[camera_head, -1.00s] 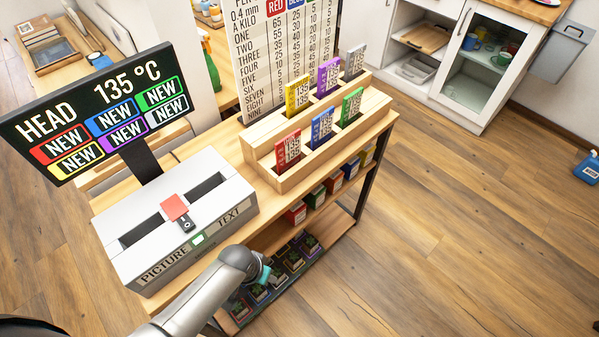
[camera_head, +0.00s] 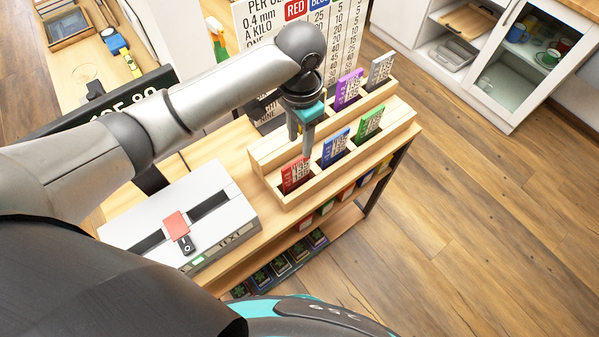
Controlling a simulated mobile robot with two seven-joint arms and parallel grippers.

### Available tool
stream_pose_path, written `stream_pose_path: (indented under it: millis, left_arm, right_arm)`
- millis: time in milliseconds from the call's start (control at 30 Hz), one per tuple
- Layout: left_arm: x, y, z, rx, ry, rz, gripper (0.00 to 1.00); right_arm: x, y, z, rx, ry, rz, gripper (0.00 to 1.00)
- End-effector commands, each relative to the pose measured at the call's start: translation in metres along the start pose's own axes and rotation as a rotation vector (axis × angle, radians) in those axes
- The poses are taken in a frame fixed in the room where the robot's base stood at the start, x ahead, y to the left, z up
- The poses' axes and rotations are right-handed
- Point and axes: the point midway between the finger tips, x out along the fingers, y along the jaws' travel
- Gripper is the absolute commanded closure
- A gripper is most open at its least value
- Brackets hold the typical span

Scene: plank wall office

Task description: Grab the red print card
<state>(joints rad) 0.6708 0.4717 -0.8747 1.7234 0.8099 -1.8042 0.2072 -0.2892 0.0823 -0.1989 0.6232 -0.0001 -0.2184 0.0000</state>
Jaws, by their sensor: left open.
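The red print card (camera_head: 294,176) stands upright in the front row of the wooden card holder (camera_head: 268,157), at its left end. My left gripper (camera_head: 305,148) points down just above and beside the red card's upper right, its fingers open and apart from the card as far as I can see. My left arm and gripper hide the yellow card's place in the back row. My right gripper is not in view.
A blue card (camera_head: 335,147) and a green card (camera_head: 369,123) stand to the right in the front row; purple (camera_head: 347,88) and grey (camera_head: 380,70) cards stand behind. Floor at right is clear.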

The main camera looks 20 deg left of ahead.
Motion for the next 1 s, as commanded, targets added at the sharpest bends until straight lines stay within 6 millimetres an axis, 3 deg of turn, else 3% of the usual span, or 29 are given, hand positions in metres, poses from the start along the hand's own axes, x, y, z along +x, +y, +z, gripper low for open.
stream_pose_path:
  millis: [100, 333, 667, 1000]
  left_arm:
    - [0.027, 0.001, 0.002, -0.002, -0.007, 0.002, 0.55]
    - [0.074, 0.001, 0.002, -0.001, -0.004, 0.002, 0.55]
    - [0.102, -0.002, 0.003, -0.002, -0.002, 0.001, 0.55]
    - [0.144, -0.006, 0.008, -0.002, 0.0, 0.001, 0.55]
  right_arm:
    - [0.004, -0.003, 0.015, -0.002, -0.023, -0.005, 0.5]
    - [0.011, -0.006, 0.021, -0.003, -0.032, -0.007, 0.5]
    - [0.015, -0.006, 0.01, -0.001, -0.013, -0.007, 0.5]
    - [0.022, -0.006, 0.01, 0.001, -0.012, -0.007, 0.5]
